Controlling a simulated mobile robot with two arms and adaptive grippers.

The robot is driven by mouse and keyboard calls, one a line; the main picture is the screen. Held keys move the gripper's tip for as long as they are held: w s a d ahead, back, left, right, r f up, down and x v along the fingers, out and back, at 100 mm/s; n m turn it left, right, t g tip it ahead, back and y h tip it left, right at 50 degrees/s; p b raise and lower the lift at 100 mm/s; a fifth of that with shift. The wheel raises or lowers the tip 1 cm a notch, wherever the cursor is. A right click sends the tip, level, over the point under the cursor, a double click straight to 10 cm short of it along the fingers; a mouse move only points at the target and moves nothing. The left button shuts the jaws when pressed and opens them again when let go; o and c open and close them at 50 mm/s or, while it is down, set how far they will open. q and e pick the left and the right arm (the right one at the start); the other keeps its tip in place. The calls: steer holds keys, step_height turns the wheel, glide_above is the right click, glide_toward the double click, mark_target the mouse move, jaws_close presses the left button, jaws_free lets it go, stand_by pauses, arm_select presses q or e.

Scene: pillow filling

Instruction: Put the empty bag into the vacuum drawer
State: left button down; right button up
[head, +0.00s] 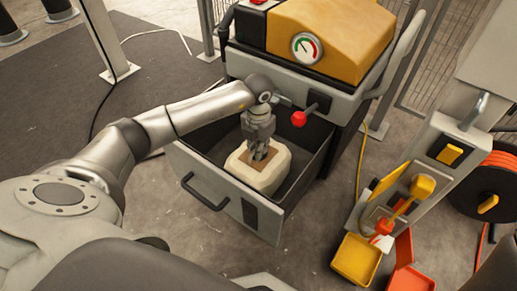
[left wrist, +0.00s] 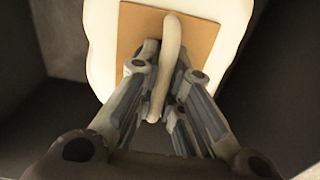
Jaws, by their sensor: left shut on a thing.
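The bag (head: 253,180) is cream-coloured with a brown square patch, and lies inside the open vacuum drawer (head: 222,202). My left gripper (head: 260,155) reaches down into the drawer from above and is shut on the bag at its patch. In the left wrist view the fingers (left wrist: 165,105) close around a pale raised strip of the bag (left wrist: 172,50), in front of the brown patch. The drawer's dark walls surround the bag. My right gripper is not in view.
The drawer's machine has a yellow hood (head: 335,35), a gauge (head: 306,48) and a red-knobbed lever (head: 299,118) close to my left wrist. A grey post with a yellow handle (head: 422,187) stands to the right, above yellow (head: 356,261) and red trays (head: 408,279). A cable reel (head: 490,185) is at far right.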

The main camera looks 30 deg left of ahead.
arm_select(q)
steer(key=c, duration=1.6)
jaws_free()
steer(key=shift+f, duration=0.15)
steer(key=shift+o, duration=0.2)
